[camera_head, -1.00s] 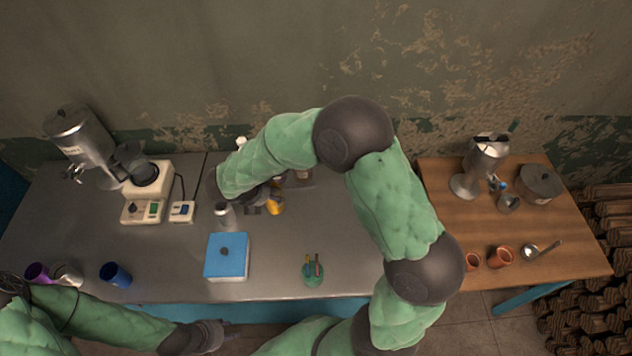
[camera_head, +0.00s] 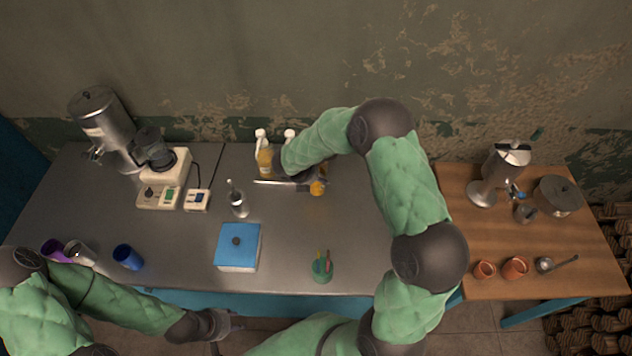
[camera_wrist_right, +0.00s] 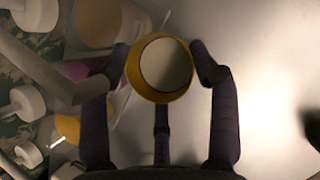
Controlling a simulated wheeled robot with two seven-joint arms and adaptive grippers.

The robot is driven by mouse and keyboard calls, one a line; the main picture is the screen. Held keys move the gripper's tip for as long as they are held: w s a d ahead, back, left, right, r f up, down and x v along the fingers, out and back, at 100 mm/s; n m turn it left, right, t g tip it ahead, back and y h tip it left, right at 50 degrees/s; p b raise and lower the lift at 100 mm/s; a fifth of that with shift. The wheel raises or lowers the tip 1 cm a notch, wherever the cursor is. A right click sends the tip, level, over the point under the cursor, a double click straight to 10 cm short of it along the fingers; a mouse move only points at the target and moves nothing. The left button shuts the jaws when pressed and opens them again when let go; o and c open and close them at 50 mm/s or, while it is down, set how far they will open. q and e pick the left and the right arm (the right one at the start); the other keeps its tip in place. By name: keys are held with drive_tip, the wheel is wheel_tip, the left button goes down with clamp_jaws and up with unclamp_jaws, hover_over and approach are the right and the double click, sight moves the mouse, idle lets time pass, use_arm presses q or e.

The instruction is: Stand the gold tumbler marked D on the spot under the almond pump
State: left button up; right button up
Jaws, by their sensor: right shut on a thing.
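The gold tumbler (camera_head: 317,188) is in my right gripper (camera_head: 312,184), near the back of the steel table. In the right wrist view my right gripper (camera_wrist_right: 162,68) has its fingers closed around the tumbler (camera_wrist_right: 134,72), whose round open rim faces the camera. The letter D is not visible. Pump bottles with white tops stand just left of it: an amber one (camera_head: 265,160) and another (camera_head: 289,136) partly hidden by my right arm. Their labels are unreadable, and the spot under the almond pump cannot be made out. My left gripper (camera_head: 222,323) is low at the table's front edge; its fingers are unclear.
A steel bottle (camera_head: 239,205), blue box (camera_head: 238,250) and small green pot (camera_head: 323,268) stand on the steel table. Purple (camera_head: 54,249), silver (camera_head: 78,251) and blue (camera_head: 127,257) tumblers are at front left. A grinder machine (camera_head: 160,170) stands back left. The middle right is clear.

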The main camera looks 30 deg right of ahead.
drive_tip(key=shift+d+f, duration=0.2)
drive_tip(key=f, duration=0.3)
drive_tip(key=shift+w+d+f, duration=0.15)
drive_tip(key=shift+d+f, duration=0.05)
drive_tip(key=shift+f, duration=0.1)
drive_tip(key=shift+r, duration=0.1)
drive_tip(key=o, duration=1.5)
drive_tip(key=p+v, duration=0.1)
drive_tip(key=v, duration=1.1)
